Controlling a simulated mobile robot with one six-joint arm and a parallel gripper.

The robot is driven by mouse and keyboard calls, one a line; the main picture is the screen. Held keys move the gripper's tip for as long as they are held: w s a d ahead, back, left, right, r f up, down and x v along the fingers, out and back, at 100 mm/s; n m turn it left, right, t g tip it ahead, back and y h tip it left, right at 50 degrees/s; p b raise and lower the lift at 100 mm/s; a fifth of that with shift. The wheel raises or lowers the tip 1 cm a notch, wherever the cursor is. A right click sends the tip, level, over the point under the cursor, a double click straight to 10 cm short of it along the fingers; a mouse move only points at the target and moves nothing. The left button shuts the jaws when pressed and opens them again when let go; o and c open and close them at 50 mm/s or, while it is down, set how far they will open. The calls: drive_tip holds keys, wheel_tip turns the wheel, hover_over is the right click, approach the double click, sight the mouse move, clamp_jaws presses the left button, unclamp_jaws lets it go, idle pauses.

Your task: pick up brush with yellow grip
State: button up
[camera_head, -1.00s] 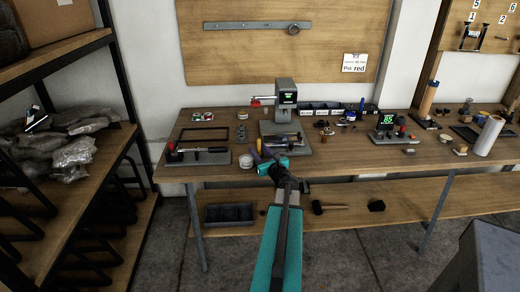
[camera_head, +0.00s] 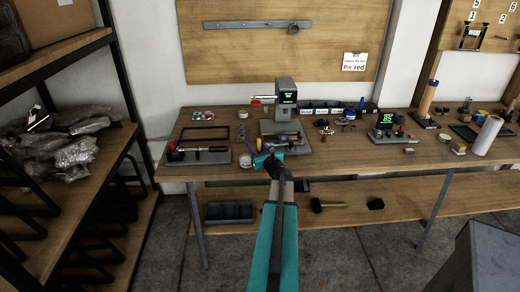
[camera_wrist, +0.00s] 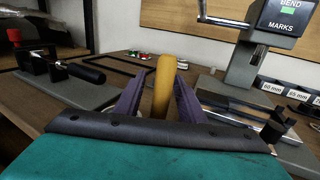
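The yellow grip of the brush (camera_wrist: 163,85) stands roughly upright in the wrist view, between the two purple fingers of my gripper (camera_wrist: 161,92). The fingers are apart, one on each side of the grip, with a small gap showing at the left finger; contact on the right is hard to tell. The brush's lower end is hidden behind my gripper's dark front edge. In the head view my gripper (camera_head: 263,158) is at the front edge of the workbench (camera_head: 345,165), and the brush is too small to make out clearly.
A grey bending machine (camera_head: 286,105) stands just behind my gripper. Small labelled bins (camera_head: 320,107) line the back. A green display (camera_head: 386,119) stands to the right.

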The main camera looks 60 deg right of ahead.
clamp_jaws()
drive_tip(key=shift+r, duration=0.15)
wheel_tip(320, 180, up, 10)
drive_tip(key=b, duration=0.1)
idle(0.9)
idle(0.5)
